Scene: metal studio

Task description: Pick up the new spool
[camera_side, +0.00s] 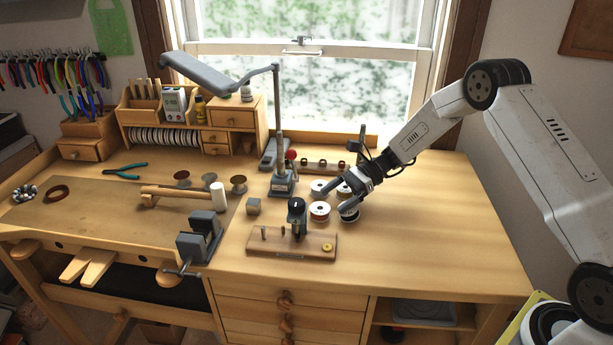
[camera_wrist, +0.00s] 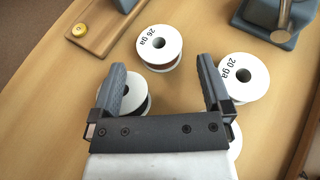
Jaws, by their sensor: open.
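Several white-flanged wire spools stand on the bench under my gripper. One labelled "26 ga" (camera_wrist: 158,42) with reddish-brown wire lies ahead of the fingertips; it also shows in the side view (camera_side: 319,208). One labelled "20 ga" (camera_wrist: 246,76) is right of the right finger, and a dark-wire spool (camera_wrist: 138,82) is partly hidden by the left finger. A fourth white rim (camera_wrist: 236,146) is mostly hidden behind my gripper. No mark tells me which spool is the new one. My gripper (camera_wrist: 160,68) is open and empty between the fingers; it also shows in the side view (camera_side: 337,200).
A wooden board (camera_side: 265,243) with a dark upright fixture (camera_side: 297,217) stands in front of the spools. The lamp stand base (camera_side: 282,186) is to their left, and a wooden rack (camera_side: 325,167) is behind. A vise (camera_side: 198,240) sits farther left. The bench's right side is clear.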

